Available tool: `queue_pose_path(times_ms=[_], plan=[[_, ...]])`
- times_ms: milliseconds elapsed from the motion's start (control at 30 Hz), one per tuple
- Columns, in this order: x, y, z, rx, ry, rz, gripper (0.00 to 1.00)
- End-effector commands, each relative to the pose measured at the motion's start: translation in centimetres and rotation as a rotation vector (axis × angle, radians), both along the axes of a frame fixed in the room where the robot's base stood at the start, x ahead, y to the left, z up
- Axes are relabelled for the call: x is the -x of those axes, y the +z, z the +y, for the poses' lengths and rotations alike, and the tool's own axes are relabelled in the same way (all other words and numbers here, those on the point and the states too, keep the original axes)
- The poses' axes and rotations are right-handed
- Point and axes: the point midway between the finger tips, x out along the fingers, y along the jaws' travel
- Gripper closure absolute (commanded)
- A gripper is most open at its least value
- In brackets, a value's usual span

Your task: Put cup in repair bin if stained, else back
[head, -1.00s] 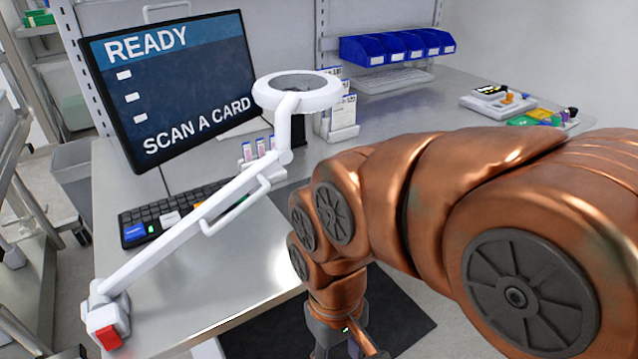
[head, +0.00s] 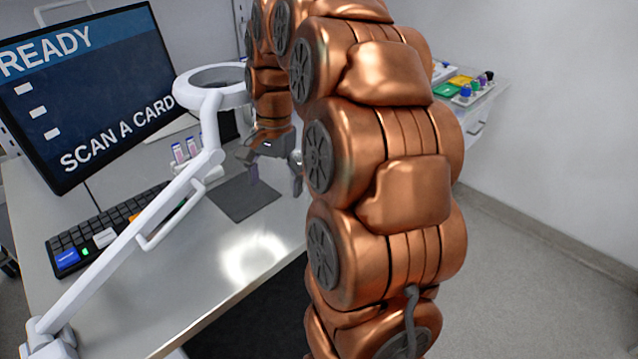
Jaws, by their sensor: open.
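My gripper (head: 275,178) hangs open, fingers down, over the steel bench near a dark square mat (head: 243,199). Nothing shows between its fingers. No cup and no repair bin can be made out in the head view; my copper arm covers the middle of the picture and may hide them.
A monitor (head: 80,90) reading "READY, SCAN A CARD" stands at the left above a keyboard (head: 105,225). A white ring-lamp magnifier (head: 210,95) reaches across the bench close to my gripper. Small vials (head: 185,150) stand behind it. A tray of coloured items (head: 465,88) is at the back right.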

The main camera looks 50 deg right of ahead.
Motion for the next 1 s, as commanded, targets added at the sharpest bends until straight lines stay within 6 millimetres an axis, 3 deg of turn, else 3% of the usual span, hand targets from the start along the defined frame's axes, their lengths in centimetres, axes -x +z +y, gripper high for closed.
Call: queue_pose_path(times_ms=[300, 500, 667, 1000], plan=[[-2.4, -0.1, -10.2, -0.001, -0.397, 0.0, 0.09], [-2.4, -0.5, -14.5, 0.0, -0.562, 0.006, 0.09], [-2.3, -0.9, -15.5, -0.001, -0.602, 0.01, 0.09], [-2.3, -3.2, -15.2, -0.002, -0.601, 0.01, 0.09]])
